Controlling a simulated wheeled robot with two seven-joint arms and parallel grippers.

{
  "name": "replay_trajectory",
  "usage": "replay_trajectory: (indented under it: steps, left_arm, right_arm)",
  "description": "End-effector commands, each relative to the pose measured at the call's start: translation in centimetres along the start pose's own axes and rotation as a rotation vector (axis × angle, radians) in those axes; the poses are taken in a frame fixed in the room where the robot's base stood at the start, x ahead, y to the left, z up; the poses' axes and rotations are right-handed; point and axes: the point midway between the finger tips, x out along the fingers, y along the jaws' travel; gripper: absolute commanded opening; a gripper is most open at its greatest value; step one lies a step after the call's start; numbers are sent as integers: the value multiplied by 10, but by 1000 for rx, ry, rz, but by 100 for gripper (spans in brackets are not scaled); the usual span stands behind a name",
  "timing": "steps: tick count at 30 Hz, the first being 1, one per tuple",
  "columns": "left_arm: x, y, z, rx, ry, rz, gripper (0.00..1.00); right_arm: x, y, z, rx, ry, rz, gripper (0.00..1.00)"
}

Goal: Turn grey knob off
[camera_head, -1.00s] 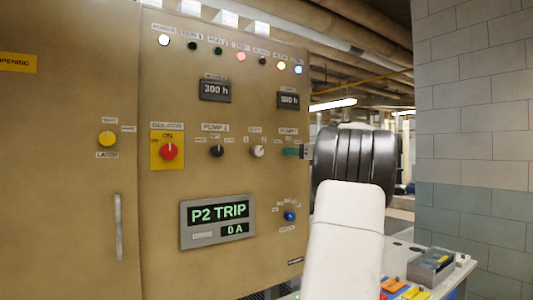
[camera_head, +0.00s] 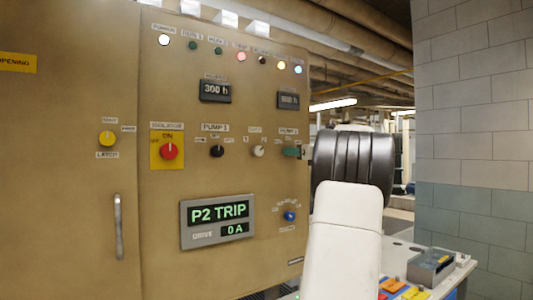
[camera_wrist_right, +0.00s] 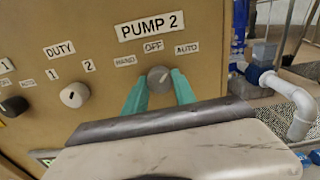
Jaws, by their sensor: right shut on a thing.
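The grey knob (camera_wrist_right: 159,78) is on the tan panel under the PUMP 2 label, with HAND, OFF and AUTO marked around it. A small pale mark shows on its face, but I cannot tell exactly which label it points at. My right gripper (camera_wrist_right: 160,88) is shut on this knob, one teal finger on each side. In the head view the right gripper (camera_head: 291,152) is at the panel's right edge and hides the knob. My left gripper is not in view.
Left of it are a pale DUTY knob (camera_wrist_right: 73,95), a black PUMP 1 knob (camera_head: 217,151) and a red isolator knob (camera_head: 169,151). A blue knob (camera_head: 290,216) is below. The display (camera_head: 218,221) reads P2 TRIP, 0 A. A block wall (camera_head: 470,130) stands at right.

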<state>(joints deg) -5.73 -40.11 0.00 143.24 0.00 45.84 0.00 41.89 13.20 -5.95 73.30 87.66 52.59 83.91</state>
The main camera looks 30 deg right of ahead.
Motion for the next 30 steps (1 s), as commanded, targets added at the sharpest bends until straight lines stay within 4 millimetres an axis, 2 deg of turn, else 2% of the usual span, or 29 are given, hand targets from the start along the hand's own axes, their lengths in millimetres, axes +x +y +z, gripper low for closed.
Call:
replay_trajectory:
  steps: [8, 21, 30]
  left_arm:
    - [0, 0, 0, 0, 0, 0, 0]
    - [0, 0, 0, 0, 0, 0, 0]
    - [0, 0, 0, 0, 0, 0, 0]
  right_arm:
    - [0, 0, 0, -164, 1, 0, 0]
    - [0, -1, 0, -527, 1, 0, 0]
    - [0, -1, 0, -689, 1, 0, 0]
